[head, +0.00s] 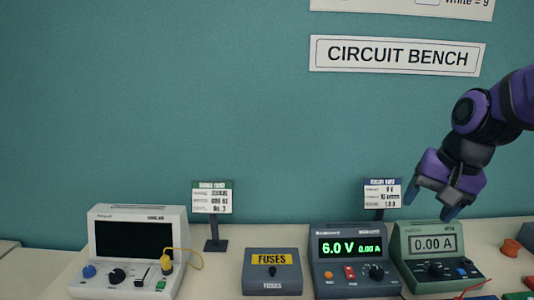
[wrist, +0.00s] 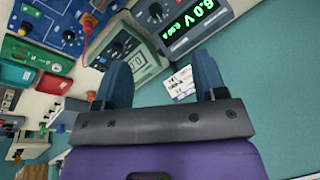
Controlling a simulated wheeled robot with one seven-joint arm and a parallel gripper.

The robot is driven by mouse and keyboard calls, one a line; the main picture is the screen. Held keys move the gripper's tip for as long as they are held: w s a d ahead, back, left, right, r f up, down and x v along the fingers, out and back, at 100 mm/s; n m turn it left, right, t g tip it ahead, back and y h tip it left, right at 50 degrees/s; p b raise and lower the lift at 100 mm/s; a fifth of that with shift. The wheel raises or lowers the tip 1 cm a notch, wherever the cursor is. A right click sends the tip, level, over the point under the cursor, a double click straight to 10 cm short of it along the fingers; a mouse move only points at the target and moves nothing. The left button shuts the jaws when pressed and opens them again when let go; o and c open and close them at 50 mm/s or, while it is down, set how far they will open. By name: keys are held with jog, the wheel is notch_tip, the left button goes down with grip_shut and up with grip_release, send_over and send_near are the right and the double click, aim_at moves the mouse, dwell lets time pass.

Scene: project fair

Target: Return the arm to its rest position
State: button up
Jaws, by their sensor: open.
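My purple arm reaches in from the right in the head view. My gripper (head: 430,203) hangs above the green meter (head: 433,251), which reads 0.00 A, at the right of the bench. In the wrist view its two blue fingers (wrist: 160,85) stand well apart with nothing held between them. Beyond them are the green meter (wrist: 137,60) and the dark power supply (wrist: 187,30). The power supply also shows in the head view (head: 352,272) and reads 6.0 V and 0.00 A.
A white oscilloscope (head: 135,215) with a blank screen stands at left. A fuse box (head: 272,276) and two sign stands, one green-topped (head: 212,200) and one blue-topped (head: 382,195), are on the bench. The teal wall (head: 150,100) behind carries a CIRCUIT BENCH sign (head: 398,56).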

jog(key=s+r+n+t, duration=0.1)
jog(key=s+r+n, duration=0.1)
jog(key=s, duration=0.4)
jog(key=s+r+n+t+h, duration=0.1)
jog(key=s+r+n, duration=0.2)
jog(key=s, duration=0.4)
jog(key=shift+s+d+r+n+h, duration=0.15)
jog(key=shift+s+r+n+h, duration=0.15)
jog(key=shift+r, duration=0.3)
